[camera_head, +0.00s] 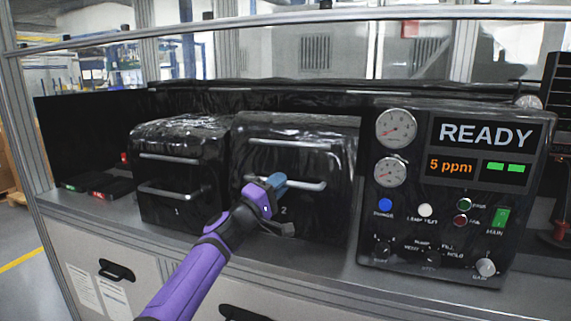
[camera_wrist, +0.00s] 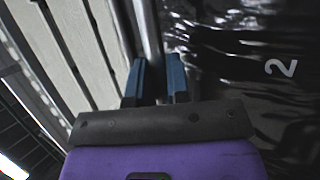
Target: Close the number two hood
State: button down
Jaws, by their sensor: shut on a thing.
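The number two hood (camera_head: 325,160) is a glossy black housing with a "2" on its front, in the middle of the bench. Its front looks upright and down; I cannot tell whether it is fully seated. A metal bar handle (camera_head: 308,185) runs across its lower front. My purple gripper (camera_head: 277,182) has its blue fingers shut on this handle, near the handle's left part. In the wrist view, the fingers (camera_wrist: 158,82) sit on either side of the metal bar (camera_wrist: 150,40), with the white "2" to the right. My gripper hides part of the handle.
The number one hood (camera_head: 178,165) stands close on the left, with its own handles. A control panel (camera_head: 455,195) reading READY and 5 ppm stands close on the right. A narrow strip of grey bench (camera_head: 310,262) is clear in front.

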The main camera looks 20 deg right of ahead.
aim_at(274, 218)
jog(key=shift+m+h, duration=0.5)
jog(key=shift+h, duration=0.3)
jog(key=shift+s+a+f, duration=0.3)
jog(key=shift+s+f, duration=0.2)
jog(key=shift+f, duration=0.8)
jog(key=shift+s+a+f, duration=0.3)
jog(key=shift+s+f, duration=0.15)
jog(key=shift+f, duration=0.9)
jog(key=shift+s+a+f, duration=0.3)
jog(key=shift+s+f, duration=0.2)
jog(key=shift+f, duration=0.8)
jog(key=c, duration=1.1)
grip_release()
jog(key=shift+w, duration=0.1)
jog(key=v, duration=1.1)
